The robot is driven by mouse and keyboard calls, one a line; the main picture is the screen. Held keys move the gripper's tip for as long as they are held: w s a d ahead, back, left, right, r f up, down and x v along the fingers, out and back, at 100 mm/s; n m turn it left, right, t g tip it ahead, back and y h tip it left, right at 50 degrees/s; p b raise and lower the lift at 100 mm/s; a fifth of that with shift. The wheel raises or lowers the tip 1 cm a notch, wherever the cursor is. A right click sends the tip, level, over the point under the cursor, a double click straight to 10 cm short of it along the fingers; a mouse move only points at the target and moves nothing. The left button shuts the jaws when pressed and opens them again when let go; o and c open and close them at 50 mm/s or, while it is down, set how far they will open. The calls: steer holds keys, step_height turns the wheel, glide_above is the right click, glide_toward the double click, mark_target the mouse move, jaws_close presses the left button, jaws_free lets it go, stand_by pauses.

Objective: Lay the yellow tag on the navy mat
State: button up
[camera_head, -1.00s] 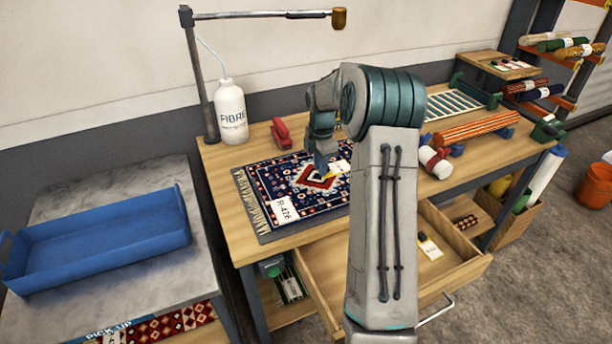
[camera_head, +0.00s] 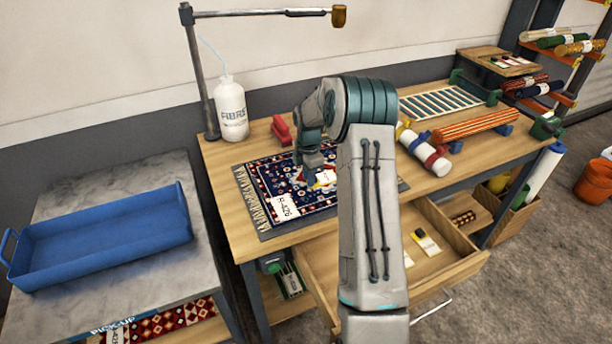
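A navy-and-red patterned rug (camera_head: 262,187) with a cream fringe lies on the wooden workbench, on a thin dark mat (camera_head: 275,233) whose edge shows along the front. My gripper (camera_head: 306,178) points down over the rug, just left of that tag. Its fingers are small and dark, so I cannot tell if they are open or touching the tag. A white R-426 label (camera_head: 286,207) lies on the rug's front part.
The open drawer (camera_head: 455,262) holds a tag-like card (camera_head: 427,243) and sticks out in front. A blue tray (camera_head: 100,236) stands on the left table.

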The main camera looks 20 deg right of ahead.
steer(key=o, duration=0.4)
step_height(320, 180, up, 12)
steer(key=b, duration=0.1)
steer(key=s+a+r+m, duration=0.4)
steer(key=s+a+r, duration=0.1)
steer(key=s+r, duration=0.1)
steer(key=s+a+m+t, duration=0.1)
steer(key=s+a+m, duration=0.2)
steer(key=s, duration=0.6)
steer(key=s+a+m+t, duration=0.1)
steer(key=s+a+m, duration=0.2)
steer(key=s+m, duration=0.3)
steer(key=s+a+m+t, duration=0.1)
steer(key=s+a+m, duration=0.2)
steer(key=s, duration=1)
steer(key=shift+s+a+r+m, duration=0.15)
steer(key=shift+a+m, duration=0.05)
steer(key=shift+m, duration=0.4)
steer(key=shift+s+a+r+m, duration=0.1)
steer(key=shift+s+a+m, duration=0.1)
steer(key=shift+m, duration=0.4)
